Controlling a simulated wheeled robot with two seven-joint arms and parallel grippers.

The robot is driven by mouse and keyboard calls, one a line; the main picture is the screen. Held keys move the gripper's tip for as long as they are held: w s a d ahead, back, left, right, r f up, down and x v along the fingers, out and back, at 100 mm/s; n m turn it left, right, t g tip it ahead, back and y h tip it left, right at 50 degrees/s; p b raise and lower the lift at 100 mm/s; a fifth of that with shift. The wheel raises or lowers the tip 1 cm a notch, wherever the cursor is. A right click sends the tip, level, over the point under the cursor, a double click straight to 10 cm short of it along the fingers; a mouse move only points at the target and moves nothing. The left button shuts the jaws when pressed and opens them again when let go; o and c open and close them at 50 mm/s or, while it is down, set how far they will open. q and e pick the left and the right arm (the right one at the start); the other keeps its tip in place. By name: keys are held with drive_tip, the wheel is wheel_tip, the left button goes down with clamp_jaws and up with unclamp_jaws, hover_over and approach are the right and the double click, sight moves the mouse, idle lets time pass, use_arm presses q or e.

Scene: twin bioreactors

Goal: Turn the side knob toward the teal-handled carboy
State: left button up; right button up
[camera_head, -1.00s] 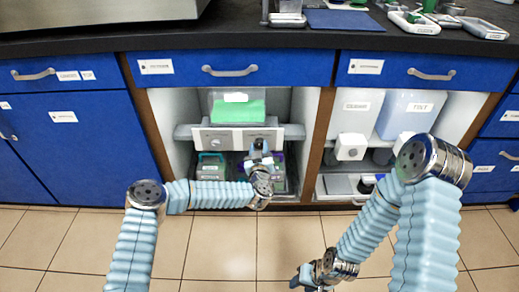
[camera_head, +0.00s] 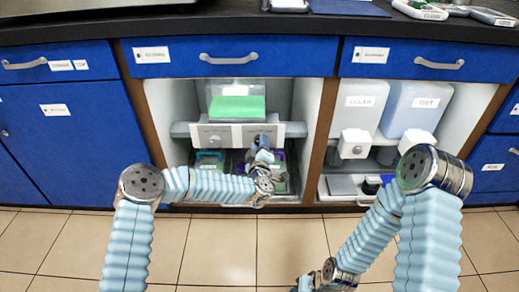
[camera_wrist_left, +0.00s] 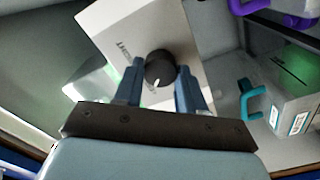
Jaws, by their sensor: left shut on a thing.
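The side knob (camera_wrist_left: 159,68) is black and round with a white pointer mark. It sits on a white box face (camera_wrist_left: 130,35) in the left wrist view. My left gripper (camera_wrist_left: 160,72) has one finger on each side of the knob and is shut on it. In the head view this gripper (camera_head: 261,143) is at the right part of the white panel (camera_head: 240,130) and hides the knob. The teal-handled carboy (camera_wrist_left: 290,105) is at the right in the wrist view, and below the panel's left part in the head view (camera_head: 208,161). My right gripper (camera_head: 306,284) is cut off by the bottom edge.
A purple-handled carboy (camera_head: 279,158) stands below the panel, partly behind my gripper. A container with green contents (camera_head: 237,105) sits above the panel. The tiled floor (camera_head: 220,250) in front is clear.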

use_arm(q)
drive_tip(key=shift+n, duration=0.3)
idle(0.4)
drive_tip(key=o, duration=1.1)
drive_tip(key=shift+c, duration=0.2)
drive_tip(key=s, duration=1.4)
drive_tip(key=shift+p, duration=0.35)
drive_tip(key=shift+w, duration=0.1)
